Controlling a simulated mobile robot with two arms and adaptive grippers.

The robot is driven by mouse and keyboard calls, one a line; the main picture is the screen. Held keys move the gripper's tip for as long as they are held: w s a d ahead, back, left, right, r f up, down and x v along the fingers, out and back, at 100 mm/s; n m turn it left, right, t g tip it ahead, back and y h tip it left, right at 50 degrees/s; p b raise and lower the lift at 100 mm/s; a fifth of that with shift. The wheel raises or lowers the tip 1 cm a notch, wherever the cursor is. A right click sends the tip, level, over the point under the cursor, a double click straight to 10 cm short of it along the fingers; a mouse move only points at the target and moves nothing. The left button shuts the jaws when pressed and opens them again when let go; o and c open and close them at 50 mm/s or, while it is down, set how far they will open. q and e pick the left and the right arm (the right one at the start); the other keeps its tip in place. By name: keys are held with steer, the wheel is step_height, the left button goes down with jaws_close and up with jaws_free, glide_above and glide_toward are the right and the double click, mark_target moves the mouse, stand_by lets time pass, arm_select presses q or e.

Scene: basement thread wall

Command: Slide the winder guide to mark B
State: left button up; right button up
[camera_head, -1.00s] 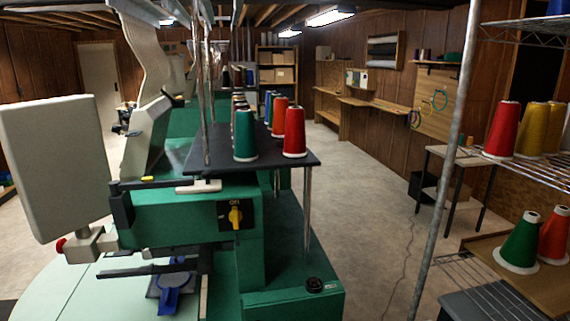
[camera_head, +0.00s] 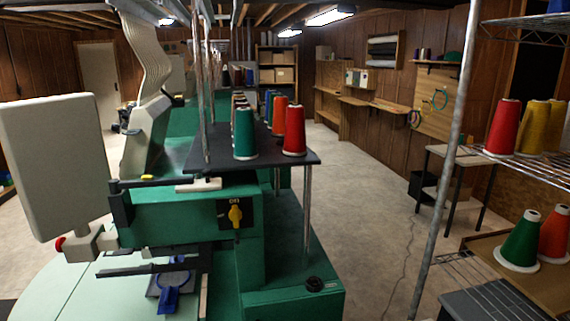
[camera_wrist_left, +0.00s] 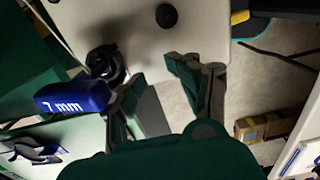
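I cannot make out a winder guide or a mark B in either view. In the left wrist view my left gripper (camera_wrist_left: 158,95) is open, its dark fingers apart with nothing held between them. A blue block lettered "7 mm" (camera_wrist_left: 72,97) lies beside its left finger; I cannot tell whether they touch. A pale panel with a round black knob (camera_wrist_left: 167,15) is beyond the fingertips. In the head view a green machine (camera_head: 175,217) with a yellow "ON" switch (camera_head: 235,216) fills the middle. Neither gripper can be made out there.
Thread cones, including a green one (camera_head: 244,133) and a red one (camera_head: 294,131), stand on the machine's dark shelf (camera_head: 215,165). A grey panel (camera_head: 52,160) is at left. A metal post (camera_head: 447,155) and a wire rack are at right. The floor (camera_head: 365,200) between is mostly clear.

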arm_select(q)
steer(key=shift+r, duration=0.15)
step_height(320, 180, up, 6)
steer(key=p, duration=0.2)
steer(key=shift+p, duration=0.35)
